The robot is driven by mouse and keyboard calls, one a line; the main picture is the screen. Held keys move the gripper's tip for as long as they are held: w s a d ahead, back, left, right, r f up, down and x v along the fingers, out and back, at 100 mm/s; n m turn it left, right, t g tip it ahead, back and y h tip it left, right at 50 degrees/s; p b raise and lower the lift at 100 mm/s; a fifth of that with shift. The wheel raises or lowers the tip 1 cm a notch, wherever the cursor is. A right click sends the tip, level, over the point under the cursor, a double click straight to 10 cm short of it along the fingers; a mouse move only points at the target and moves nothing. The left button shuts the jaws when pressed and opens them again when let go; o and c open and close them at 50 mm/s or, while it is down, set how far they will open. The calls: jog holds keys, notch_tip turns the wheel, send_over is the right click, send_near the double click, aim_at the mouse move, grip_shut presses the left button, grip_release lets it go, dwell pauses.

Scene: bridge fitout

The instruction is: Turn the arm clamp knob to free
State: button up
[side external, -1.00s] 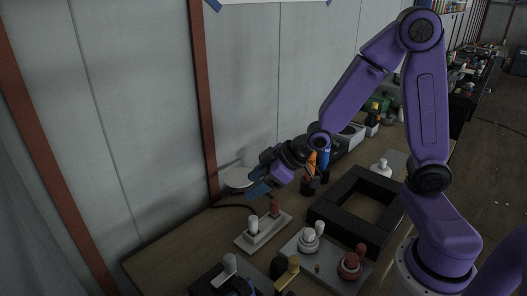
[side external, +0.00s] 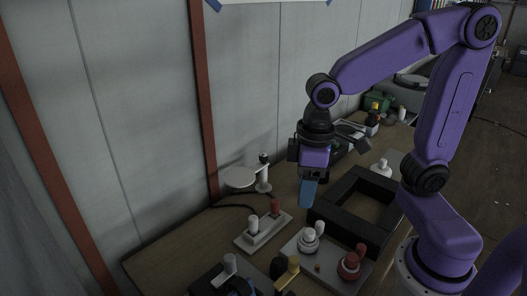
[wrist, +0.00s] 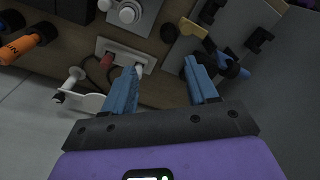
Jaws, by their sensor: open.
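A white stand (side external: 263,180) with a black knob (side external: 264,157) on top and a pale round disc (side external: 239,178) on its arm is at the back left, by the wall. In the wrist view the stand (wrist: 73,79), knob (wrist: 58,97) and disc (wrist: 88,103) are at the left. No label shows, so I cannot be sure this is the arm clamp knob. My gripper (side external: 307,196) points down, right of the stand and apart from it. In the wrist view my gripper (wrist: 163,66) has its blue fingers spread, with nothing held between them.
A white base (side external: 262,234) with red and white levers stands in front. A plate (side external: 332,272) with white and red knobs and a black square frame (side external: 350,250) are close by. A yellow lever (side external: 287,274) is at the front. A dark cable (side external: 230,206) lies on the table.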

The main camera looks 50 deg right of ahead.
jog(key=w+d+r+m, duration=0.1)
jog(key=w+r+m, duration=0.2)
jog(key=w+m, duration=0.55)
jog(key=r+m, duration=0.1)
jog(key=m, duration=0.9)
send_over(264, 155)
notch_tip(264, 155, down, 16)
jog(key=shift+w+f, duration=0.1)
jog(key=shift+w, duration=0.05)
jog(key=c, duration=1.1)
